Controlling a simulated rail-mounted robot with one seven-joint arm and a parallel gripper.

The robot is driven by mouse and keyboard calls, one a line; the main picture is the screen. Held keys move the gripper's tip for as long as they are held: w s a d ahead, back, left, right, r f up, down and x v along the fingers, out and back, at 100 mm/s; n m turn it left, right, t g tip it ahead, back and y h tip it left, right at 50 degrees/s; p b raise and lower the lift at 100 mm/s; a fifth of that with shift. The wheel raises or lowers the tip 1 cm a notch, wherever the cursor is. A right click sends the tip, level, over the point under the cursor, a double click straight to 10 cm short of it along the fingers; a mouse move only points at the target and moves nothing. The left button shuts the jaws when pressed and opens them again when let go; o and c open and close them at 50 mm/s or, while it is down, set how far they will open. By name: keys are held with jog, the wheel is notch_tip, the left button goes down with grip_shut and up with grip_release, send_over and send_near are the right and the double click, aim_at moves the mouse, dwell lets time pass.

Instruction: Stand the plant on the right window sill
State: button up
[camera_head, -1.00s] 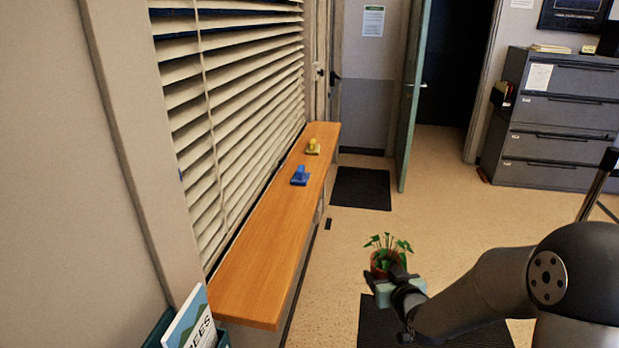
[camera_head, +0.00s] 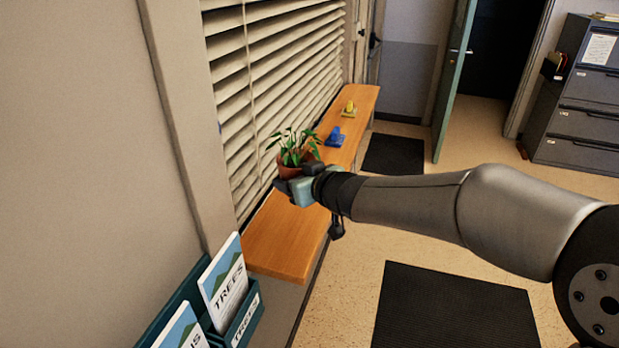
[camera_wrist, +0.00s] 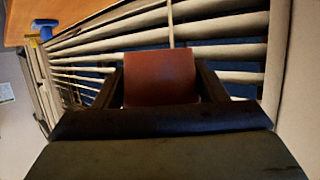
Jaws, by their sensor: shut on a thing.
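A green leafy plant in a reddish-brown pot (camera_head: 291,171) is held in my gripper (camera_head: 296,184), over the near half of the wooden window sill (camera_head: 270,243). In the wrist view the pot (camera_wrist: 160,79) sits between the two fingers of my gripper (camera_wrist: 160,88), which are shut on it. The plant looks upright in the head view, close to the blinds. I cannot tell whether the pot's base touches the sill, as my gripper hides it.
A blue object (camera_head: 335,136) and a yellow object (camera_head: 350,108) stand farther along the sill. Slatted blinds (camera_head: 270,90) line its left side. A brochure rack (camera_head: 242,318) stands at the near end. The sill's near end is bare.

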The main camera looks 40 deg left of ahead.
jog(key=w+a+f, duration=0.1)
jog(key=w+f, duration=0.1)
jog(key=w+a+f, duration=0.2)
jog(key=w+f, duration=0.1)
jog(key=w+a+f+p, duration=0.1)
jog(key=w+f, duration=0.1)
jog(key=shift+w+a+f, duration=0.15)
jog(key=shift+w+a, duration=0.2)
jog(key=shift+w+f, duration=0.1)
jog(key=shift+f, duration=1.6)
jog(key=shift+f, duration=0.15)
jog(key=o, duration=1.3)
jog(key=shift+f, duration=0.1)
